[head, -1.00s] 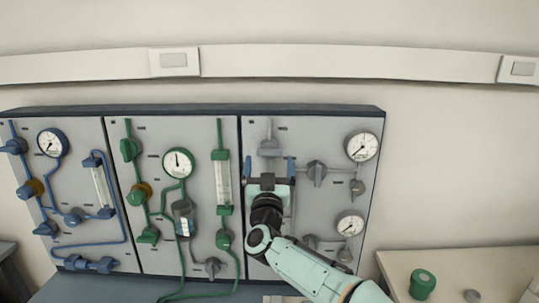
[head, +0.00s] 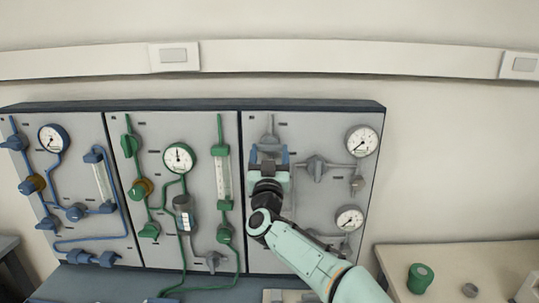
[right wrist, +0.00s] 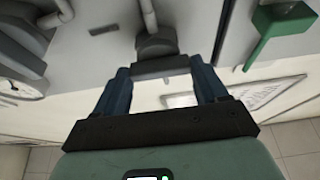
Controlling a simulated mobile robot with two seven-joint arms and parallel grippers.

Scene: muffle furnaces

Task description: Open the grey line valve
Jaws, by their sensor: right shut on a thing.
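The grey line valve (head: 269,136) is at the top left of the right-hand grey panel, on a short vertical grey pipe. My right gripper (head: 269,156) has come up to it from below and its fingers are around the handle. In the right wrist view the grey handle (right wrist: 160,66) spans between the two blue fingertips (right wrist: 160,78), which press on its two ends. The gripper's body and fingers hide part of the valve in the head view, so its exact angle is hard to tell. My left gripper is out of view.
Another grey valve (head: 318,166) sits close to the right of my gripper, with gauges (head: 361,141) beyond it. A green flowmeter (head: 223,175) and green lines are on the panel to the left. A side table (head: 450,258) holds a green cylinder (head: 420,278).

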